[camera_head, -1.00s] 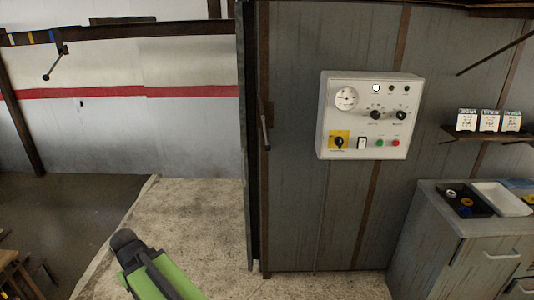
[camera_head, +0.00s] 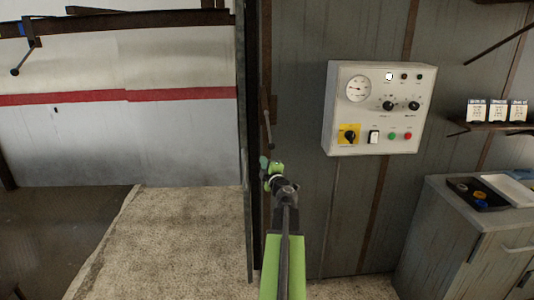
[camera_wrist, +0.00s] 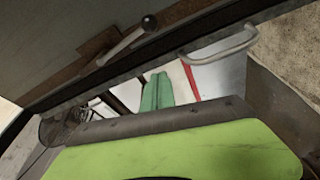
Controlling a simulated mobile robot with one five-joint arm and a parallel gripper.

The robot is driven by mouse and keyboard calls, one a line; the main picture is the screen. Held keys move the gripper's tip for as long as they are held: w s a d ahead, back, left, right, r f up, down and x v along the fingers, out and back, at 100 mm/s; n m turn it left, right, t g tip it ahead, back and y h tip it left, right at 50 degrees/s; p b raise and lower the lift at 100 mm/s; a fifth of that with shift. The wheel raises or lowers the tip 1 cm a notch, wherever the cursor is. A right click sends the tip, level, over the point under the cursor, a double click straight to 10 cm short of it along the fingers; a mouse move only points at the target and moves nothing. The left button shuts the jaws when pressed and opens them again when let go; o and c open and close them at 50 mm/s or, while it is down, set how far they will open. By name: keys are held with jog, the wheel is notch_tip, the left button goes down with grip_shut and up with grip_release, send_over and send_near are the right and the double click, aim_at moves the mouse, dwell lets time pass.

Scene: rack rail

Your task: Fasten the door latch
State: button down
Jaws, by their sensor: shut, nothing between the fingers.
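The door latch shows as a thin dark lever (camera_head: 268,130) on a rusty mount beside the dark vertical edge, pointing downward. In the wrist view the latch lever (camera_wrist: 127,44) is a grey bar with a dark knob at its end, lying across a brown plate at the top. My gripper (camera_head: 268,165) is just below the lever's lower end in the head view; I cannot tell whether they touch. In the wrist view its green fingers (camera_wrist: 157,92) are together and empty, pointing toward the dark edge, apart from the knob in the picture.
A pale control box (camera_head: 372,108) with knobs hangs on the wall to the right. A grey cabinet (camera_head: 462,245) stands at the lower right. A metal pull handle (camera_wrist: 220,42) sits on the dark edge in the wrist view. The pale floor (camera_head: 160,240) at left is clear.

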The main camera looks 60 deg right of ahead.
jog(key=shift+s+d, duration=0.1)
jog(key=shift+s, duration=0.1)
jog(key=w+d, duration=0.5)
jog(key=d, duration=0.5)
jog(key=shift+w+d, duration=0.15)
jog(key=shift+w, duration=0.2)
jog(key=shift+f, duration=0.1)
